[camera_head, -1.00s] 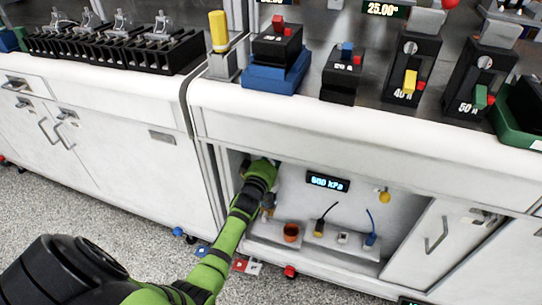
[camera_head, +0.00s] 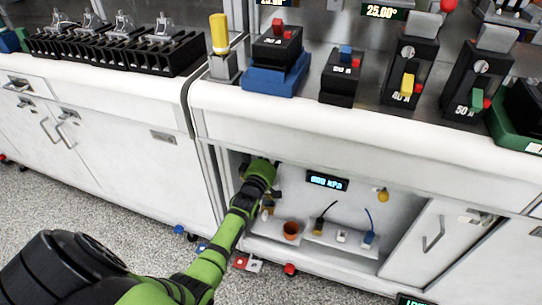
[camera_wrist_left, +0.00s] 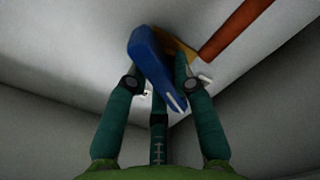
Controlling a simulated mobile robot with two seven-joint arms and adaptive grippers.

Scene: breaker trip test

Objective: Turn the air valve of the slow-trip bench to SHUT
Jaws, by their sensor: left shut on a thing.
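The air valve has a blue lever (camera_wrist_left: 150,62), seen in the left wrist view in front of a yellow-orange body (camera_wrist_left: 178,48) with a copper-coloured pipe (camera_wrist_left: 235,30) leading up to the right. My left gripper (camera_wrist_left: 160,78) has its two fingers on either side of the blue lever and is shut on it. In the head view my left gripper (camera_head: 260,180) reaches into the open cabinet bay under the bench, and my wrist hides the valve there. The lever's SHUT marking cannot be seen. My right gripper is not in view.
A lit kPa display (camera_head: 327,181) is on the bay's back wall; its digits are blurred. An orange cup (camera_head: 291,230) and small plugs (camera_head: 368,238) stand on the bay's shelf. A cabinet door (camera_head: 435,240) stands to the right.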

